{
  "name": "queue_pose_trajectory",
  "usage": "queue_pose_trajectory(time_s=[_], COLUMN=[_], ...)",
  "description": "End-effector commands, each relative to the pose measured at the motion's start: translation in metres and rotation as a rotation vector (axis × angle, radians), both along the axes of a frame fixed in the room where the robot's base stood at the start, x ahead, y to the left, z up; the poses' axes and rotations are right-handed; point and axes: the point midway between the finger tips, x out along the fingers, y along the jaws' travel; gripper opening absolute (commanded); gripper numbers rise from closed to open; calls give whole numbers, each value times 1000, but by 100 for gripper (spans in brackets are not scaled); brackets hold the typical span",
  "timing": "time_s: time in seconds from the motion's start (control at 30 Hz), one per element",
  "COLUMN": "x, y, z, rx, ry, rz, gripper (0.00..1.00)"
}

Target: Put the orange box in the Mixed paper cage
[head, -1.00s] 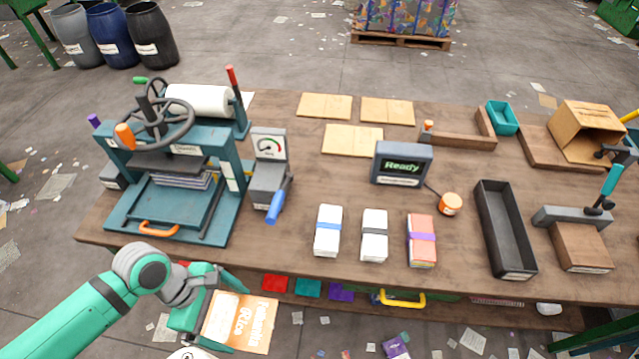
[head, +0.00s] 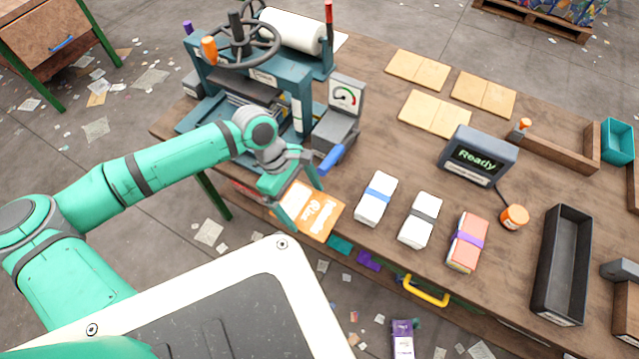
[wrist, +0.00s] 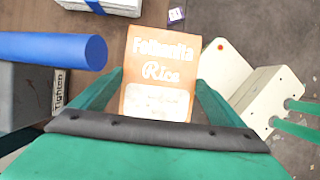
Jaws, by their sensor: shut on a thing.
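The orange box (head: 309,209) has white lettering and a pale label, and it also shows in the wrist view (wrist: 160,60), where the words read like "Rice". My gripper (head: 297,196) is shut on the orange box, with one finger on each side of it. In the head view the box is at the table's front edge, below the press; I cannot tell whether it touches the table. No cage labelled Mixed paper shows in these frames.
A teal press (head: 265,85) and a gauge stand with a blue handle (head: 331,159) are close behind my gripper. Banded paper bundles (head: 375,198) lie to the right, near a "Ready" display (head: 477,155). A black tray (head: 563,265) is farther right. Paper scraps litter the floor.

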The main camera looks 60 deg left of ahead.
Motion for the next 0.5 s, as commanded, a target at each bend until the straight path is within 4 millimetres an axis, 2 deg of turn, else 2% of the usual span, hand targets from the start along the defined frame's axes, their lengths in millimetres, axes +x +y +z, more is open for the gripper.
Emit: queue_pose_trajectory(time_s=[0.1,0.23,0.33,0.5], x=[25,47,58,65], y=[15,30,38,44], z=[0,0,0,-1], rx=[0,-1,-1,-1], ry=[-1,0,0,0], rz=[-2,-2,-2,-1], gripper=[72,72,72,72])
